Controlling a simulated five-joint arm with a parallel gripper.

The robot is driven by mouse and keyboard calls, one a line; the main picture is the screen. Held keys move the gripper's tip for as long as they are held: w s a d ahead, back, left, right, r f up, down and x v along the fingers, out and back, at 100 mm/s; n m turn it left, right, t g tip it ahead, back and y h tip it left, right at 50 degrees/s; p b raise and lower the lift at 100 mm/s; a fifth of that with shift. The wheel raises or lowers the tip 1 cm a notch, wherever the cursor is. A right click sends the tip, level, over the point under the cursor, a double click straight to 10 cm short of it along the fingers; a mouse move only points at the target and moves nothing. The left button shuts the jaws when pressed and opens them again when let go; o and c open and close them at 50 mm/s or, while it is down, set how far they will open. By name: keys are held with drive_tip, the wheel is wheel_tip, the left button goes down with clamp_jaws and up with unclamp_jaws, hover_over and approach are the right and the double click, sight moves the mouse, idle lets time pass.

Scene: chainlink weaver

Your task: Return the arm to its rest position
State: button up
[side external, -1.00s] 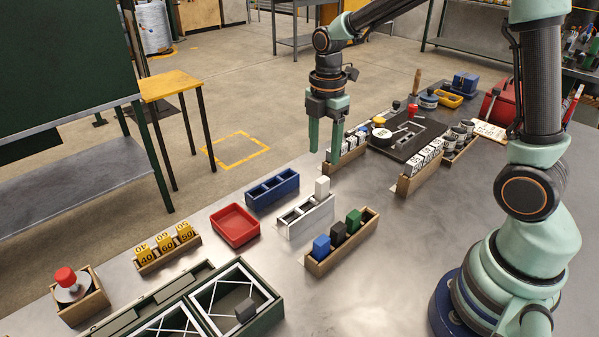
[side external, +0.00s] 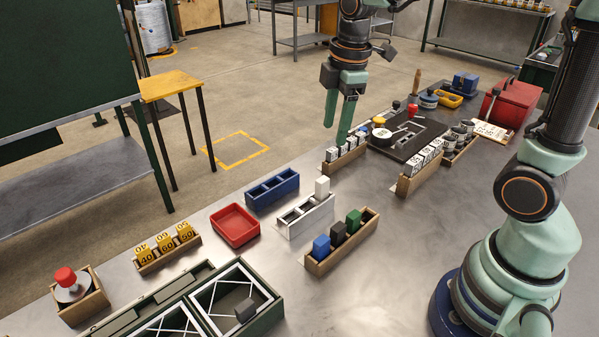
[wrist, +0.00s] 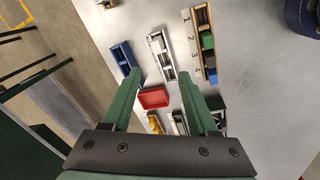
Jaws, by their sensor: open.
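My gripper (side external: 338,122) is open and empty in the side external view, hanging above the far part of the metal table. Its fingers point down and one of them overlaps the rack of white numbered blocks (side external: 345,155) in the picture; I cannot tell the exact gap. In the wrist view the two green fingers of my gripper (wrist: 164,98) stand well apart with nothing held between them. The red tray (wrist: 153,98) shows far below, in the gap between them.
Below stand a blue holder (side external: 272,188), a white holder (side external: 303,218) with a white block, and a wooden holder (side external: 340,245) with blue, dark and green blocks. A dark tool board (side external: 380,145) lies behind. The table's right middle (side external: 400,260) is clear.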

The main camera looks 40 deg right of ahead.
drive_tip(key=s+r+m+t, duration=0.3)
drive_tip(key=s+m, duration=0.5)
drive_tip(key=m, duration=0.5)
drive_tip(key=shift+a+t, duration=0.35)
drive_tip(key=shift+t, duration=0.15)
